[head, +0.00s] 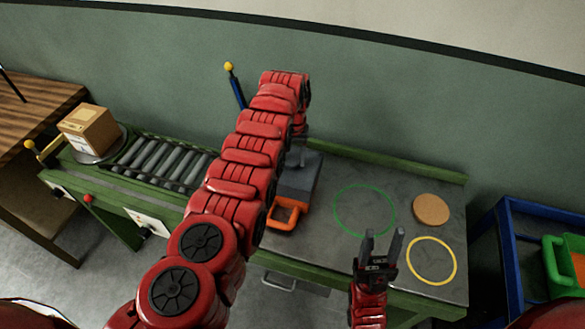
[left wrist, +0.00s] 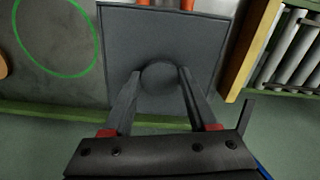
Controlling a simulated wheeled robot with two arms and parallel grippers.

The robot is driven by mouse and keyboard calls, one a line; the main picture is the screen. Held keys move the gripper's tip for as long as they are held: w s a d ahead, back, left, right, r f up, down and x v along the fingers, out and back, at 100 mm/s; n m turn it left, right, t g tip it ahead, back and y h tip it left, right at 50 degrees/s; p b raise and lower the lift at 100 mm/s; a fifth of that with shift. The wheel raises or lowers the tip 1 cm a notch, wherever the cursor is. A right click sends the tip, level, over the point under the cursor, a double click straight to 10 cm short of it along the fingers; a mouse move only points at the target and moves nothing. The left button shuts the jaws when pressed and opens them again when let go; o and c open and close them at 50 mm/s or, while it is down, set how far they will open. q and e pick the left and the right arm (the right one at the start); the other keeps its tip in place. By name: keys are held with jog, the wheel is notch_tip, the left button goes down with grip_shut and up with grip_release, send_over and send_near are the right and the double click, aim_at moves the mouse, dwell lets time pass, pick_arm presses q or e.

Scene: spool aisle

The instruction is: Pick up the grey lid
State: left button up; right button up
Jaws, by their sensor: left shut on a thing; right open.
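The grey lid (head: 303,172) is a flat square plate on the workbench, partly hidden behind my left arm in the head view. In the left wrist view the lid (left wrist: 125,40) fills the middle, with a round grey knob (left wrist: 158,77) at its centre. My left gripper (left wrist: 158,80) is shut on this knob, one finger on each side. In the head view its fingers are mostly hidden by the arm. I cannot tell whether the lid is raised. My right gripper (head: 384,240) is open and empty, over the bench front between the rings.
The bench top has a green ring (head: 337,212), a yellow ring (head: 409,262) and a tan disc (head: 431,209). A roller conveyor (head: 168,160) and a cardboard box (head: 90,128) are left. A blue rack (head: 508,255) stands right.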

pick_arm(q)
grip_shut()
jog(key=shift+r, duration=0.15)
